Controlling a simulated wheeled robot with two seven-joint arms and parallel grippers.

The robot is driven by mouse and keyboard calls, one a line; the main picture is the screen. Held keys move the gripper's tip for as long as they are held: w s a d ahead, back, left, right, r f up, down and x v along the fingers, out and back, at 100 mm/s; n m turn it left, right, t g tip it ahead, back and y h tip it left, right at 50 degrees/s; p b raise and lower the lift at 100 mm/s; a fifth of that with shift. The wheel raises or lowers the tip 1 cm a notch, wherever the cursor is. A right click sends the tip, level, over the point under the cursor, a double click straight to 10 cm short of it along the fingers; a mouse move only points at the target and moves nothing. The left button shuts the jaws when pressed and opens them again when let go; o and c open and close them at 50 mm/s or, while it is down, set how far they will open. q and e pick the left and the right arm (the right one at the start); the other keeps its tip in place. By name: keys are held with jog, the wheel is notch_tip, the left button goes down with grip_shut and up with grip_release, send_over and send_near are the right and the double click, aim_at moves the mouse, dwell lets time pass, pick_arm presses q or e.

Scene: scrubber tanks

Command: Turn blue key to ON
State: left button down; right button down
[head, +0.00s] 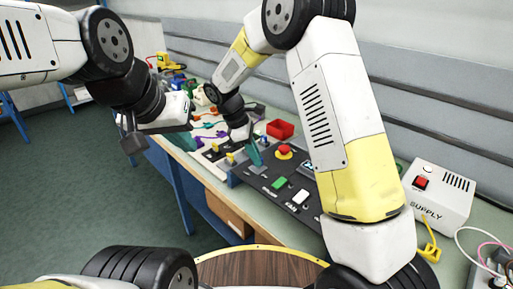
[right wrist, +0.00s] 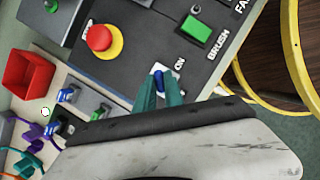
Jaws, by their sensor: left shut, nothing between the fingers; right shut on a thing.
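The blue key (right wrist: 159,83) sits on a small white plate on the dark control panel (right wrist: 130,50), next to the printed word ON. In the right wrist view its visible part stands roughly upright in the picture. My right gripper (right wrist: 158,92) is shut on the key, with a teal finger on each side. The fingers hide part of the key and its plate. In the head view my right gripper (head: 255,155) is at the panel's left part, and the key is hidden there. My left gripper (head: 194,114) is shut and empty above the bench; its fingertips are hard to make out.
A red stop button (head: 284,151) with a yellow collar, a green switch (head: 279,183) and a white switch (head: 301,196) are on the panel near my right gripper. A red bin (head: 280,129) stands behind. A supply box (head: 440,193) is at right. Several small coloured parts lie farther along the bench.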

jog(key=shift+w+m+g, duration=0.1)
jog(key=shift+m+g, duration=0.3)
jog(key=shift+m, duration=0.7)
jog(key=c, duration=1.4)
grip_release()
jog(key=shift+c, duration=0.2)
jog(key=v, duration=0.7)
jog(key=shift+r, duration=0.45)
jog(key=shift+w+a, duration=0.1)
